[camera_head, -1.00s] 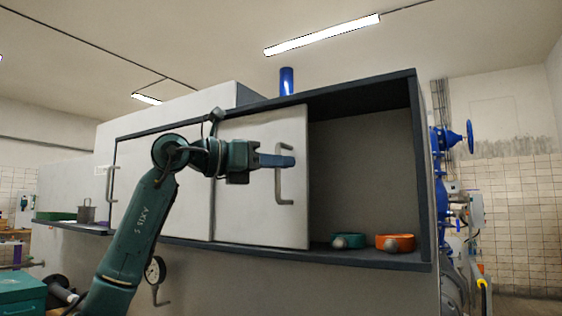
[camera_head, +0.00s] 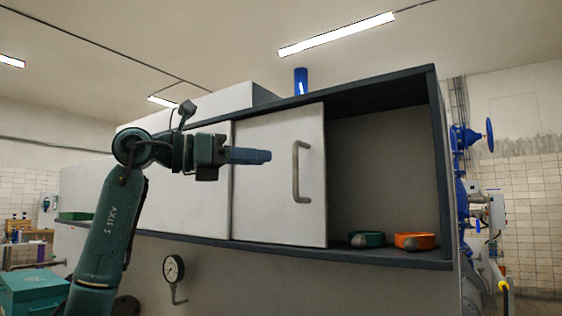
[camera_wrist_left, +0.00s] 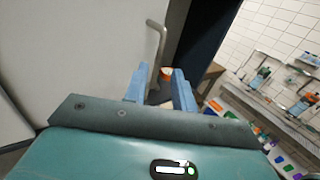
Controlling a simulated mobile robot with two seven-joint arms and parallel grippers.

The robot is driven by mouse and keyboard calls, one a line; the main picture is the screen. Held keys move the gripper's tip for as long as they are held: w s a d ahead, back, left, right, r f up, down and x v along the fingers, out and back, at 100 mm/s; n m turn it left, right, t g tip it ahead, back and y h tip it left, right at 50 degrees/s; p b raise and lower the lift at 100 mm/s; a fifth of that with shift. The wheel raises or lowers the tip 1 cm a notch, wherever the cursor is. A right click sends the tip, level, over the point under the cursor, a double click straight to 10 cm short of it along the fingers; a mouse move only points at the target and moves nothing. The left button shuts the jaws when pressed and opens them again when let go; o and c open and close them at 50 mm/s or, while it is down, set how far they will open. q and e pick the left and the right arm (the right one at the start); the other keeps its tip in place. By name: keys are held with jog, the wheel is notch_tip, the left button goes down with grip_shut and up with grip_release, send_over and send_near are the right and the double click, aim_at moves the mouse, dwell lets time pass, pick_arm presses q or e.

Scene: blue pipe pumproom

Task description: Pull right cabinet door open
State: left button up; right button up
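The right cabinet door (camera_head: 268,185) is a pale panel with a grey vertical bar handle (camera_head: 300,172) near its right edge. To its right, the dark-framed cabinet (camera_head: 442,180) shows an open compartment. My left gripper (camera_head: 262,156) points right in front of the door, left of the handle and apart from it in the picture. In the left wrist view its blue fingers (camera_wrist_left: 160,90) are spread with a gap and hold nothing. The handle (camera_wrist_left: 156,45) shows beyond the fingertips there. My right gripper is out of view.
A teal round item (camera_head: 367,239) and an orange one (camera_head: 415,241) sit on the compartment floor. A pressure gauge (camera_head: 173,268) is below the cabinet. Blue pipes and valves (camera_head: 462,140) stand to the right. A teal box (camera_head: 35,290) is at lower left.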

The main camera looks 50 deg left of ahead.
pick_arm(q)
jog(key=shift+v, duration=2.4)
